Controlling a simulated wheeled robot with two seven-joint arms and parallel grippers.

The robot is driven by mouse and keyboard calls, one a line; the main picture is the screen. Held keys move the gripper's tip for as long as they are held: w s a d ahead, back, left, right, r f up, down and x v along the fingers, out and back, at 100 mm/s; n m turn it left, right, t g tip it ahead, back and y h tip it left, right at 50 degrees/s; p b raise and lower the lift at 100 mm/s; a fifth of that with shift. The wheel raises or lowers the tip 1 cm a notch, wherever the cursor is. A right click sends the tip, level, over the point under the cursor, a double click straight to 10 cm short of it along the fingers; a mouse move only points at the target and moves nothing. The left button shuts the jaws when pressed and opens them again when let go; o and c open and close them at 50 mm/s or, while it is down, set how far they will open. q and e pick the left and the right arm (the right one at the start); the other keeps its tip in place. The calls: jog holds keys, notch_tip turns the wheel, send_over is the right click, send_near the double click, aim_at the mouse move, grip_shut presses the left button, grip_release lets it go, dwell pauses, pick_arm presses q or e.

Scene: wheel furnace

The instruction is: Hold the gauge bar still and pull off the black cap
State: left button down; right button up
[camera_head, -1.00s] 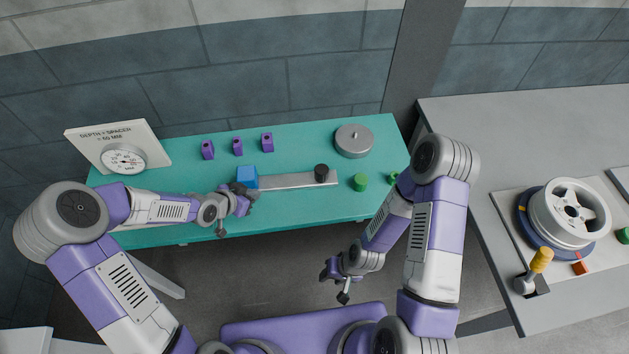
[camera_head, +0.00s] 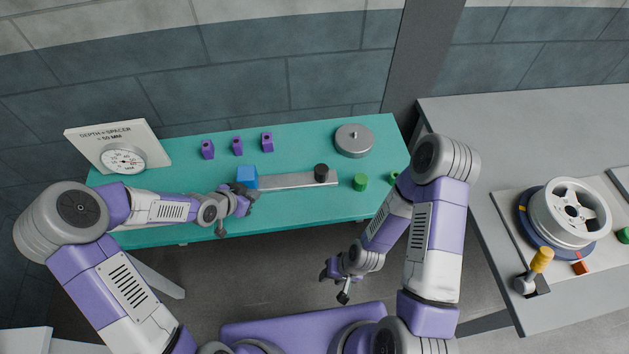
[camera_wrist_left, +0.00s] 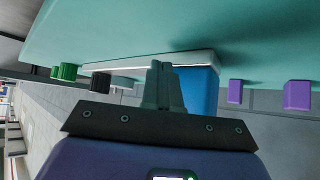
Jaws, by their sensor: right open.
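The gauge bar (camera_head: 295,180) is a flat grey bar lying on the teal table (camera_head: 300,210); it also shows in the left wrist view (camera_wrist_left: 135,65). A blue block (camera_head: 247,176) stands at its left end. The black cap (camera_head: 321,173) stands upright near the right end. My left gripper (camera_head: 252,190) is just in front of the blue block. In the left wrist view its fingers (camera_wrist_left: 163,85) are together, beside the block and not around it; their tips overlap the bar's edge, contact unclear. My right gripper (camera_head: 339,286) is open and empty, in front of the table.
Green cylinders (camera_head: 360,182) stand right of the bar, one partly behind my right arm. A grey disc (camera_head: 353,140) and purple blocks (camera_head: 238,146) are at the back. A dial board (camera_head: 120,148) stands left. A wheel (camera_head: 569,211) is on the right counter.

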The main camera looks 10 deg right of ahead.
pick_arm(q)
jog(key=shift+f+b, duration=0.7)
jog(key=shift+f, duration=0.15)
jog(key=shift+s+f, duration=0.35)
dwell(1.7)
jog(key=shift+w+r, duration=0.15)
jog(key=shift+r, duration=0.3)
notch_tip(320, 180, up, 17)
jog(key=p, duration=1.4)
jog(key=shift+w+f, duration=0.15)
jog(key=shift+f, duration=0.1)
jog(key=s+f+n+g+y+b, duration=0.2)
jog(key=s+f+n+g+b, duration=0.4)
jog(key=s+f, duration=1.7)
jog(key=n+b, duration=0.1)
jog(key=n, duration=0.4)
jog(key=shift+d+f+n, duration=0.3)
jog(key=shift+f, duration=0.1)
